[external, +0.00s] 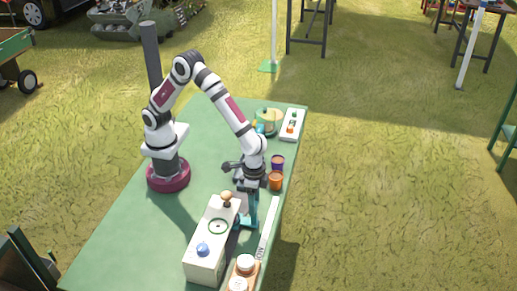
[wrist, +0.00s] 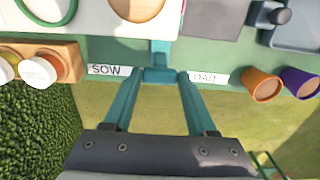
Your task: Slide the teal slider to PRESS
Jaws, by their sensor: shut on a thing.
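My gripper (wrist: 159,78) has teal fingers, which close on a small teal slider (wrist: 160,68) at the table's edge. In the external view my gripper (external: 246,221) points down beside the white box, and the slider there is hard to tell from the teal fingers. A white label strip (external: 269,228) runs along the table edge. In the wrist view, the strip (wrist: 108,70) reads SOW left of the slider and what looks like "OAD" right of it, partly covered. I cannot read PRESS in either view.
A white box (external: 205,262) with knobs stands left of my gripper. A wooden tray (wrist: 68,52) with jars lies near the SOW end. Orange (external: 275,181) and purple (external: 278,162) pots stand past the other end. A white panel (external: 291,125) is at the far corner.

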